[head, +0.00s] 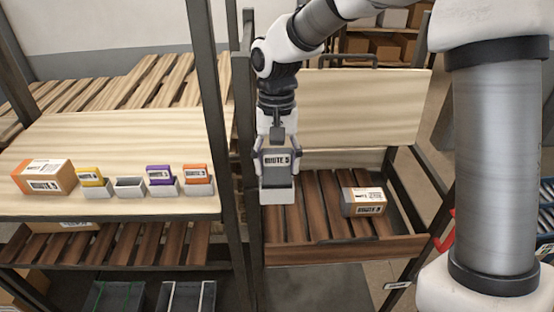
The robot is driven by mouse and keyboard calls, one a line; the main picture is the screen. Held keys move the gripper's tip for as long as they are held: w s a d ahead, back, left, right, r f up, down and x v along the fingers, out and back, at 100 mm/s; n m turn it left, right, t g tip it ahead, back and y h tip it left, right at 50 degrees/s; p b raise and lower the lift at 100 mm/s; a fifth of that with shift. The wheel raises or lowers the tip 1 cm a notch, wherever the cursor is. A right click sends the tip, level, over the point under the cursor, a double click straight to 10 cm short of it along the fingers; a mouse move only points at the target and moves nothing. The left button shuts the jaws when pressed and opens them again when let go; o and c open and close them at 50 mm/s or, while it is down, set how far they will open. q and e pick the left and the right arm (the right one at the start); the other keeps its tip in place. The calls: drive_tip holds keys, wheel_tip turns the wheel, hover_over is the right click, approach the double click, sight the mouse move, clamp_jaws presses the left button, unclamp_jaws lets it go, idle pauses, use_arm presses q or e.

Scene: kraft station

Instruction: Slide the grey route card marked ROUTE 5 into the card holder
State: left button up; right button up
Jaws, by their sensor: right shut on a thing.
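The grey route card (277,162) marked ROUTE 5 is upright, with its label facing me. My right gripper (277,148) is shut on this card, a finger at each side edge, and points down. A white card holder (277,196) shows directly below the card. The card's lower edge meets the holder's top rim in the picture; I cannot tell whether it is inside the slot. My left gripper is not in view.
The slatted brown tray (318,228) carries a labelled carton (363,201) to the right. On the left shelf (120,130) stand a carton (44,177), holders with yellow, purple and orange cards, and an empty holder (130,187). A dark post (222,130) separates the two stations.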

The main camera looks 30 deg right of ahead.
sight(277, 181)
drive_tip(key=shift+f+b, duration=0.3)
drive_tip(key=shift+f, duration=0.4)
drive_tip(key=shift+f, duration=0.3)
drive_tip(key=shift+f+b, duration=0.35)
drive_tip(key=shift+f, duration=0.35)
drive_tip(key=o, duration=1.1)
drive_tip(key=r, duration=0.8)
drive_tip(key=w+r, duration=0.1)
drive_tip(key=r, duration=0.3)
drive_tip(key=shift+w+d, duration=0.1)
drive_tip(key=shift+d, duration=0.25)
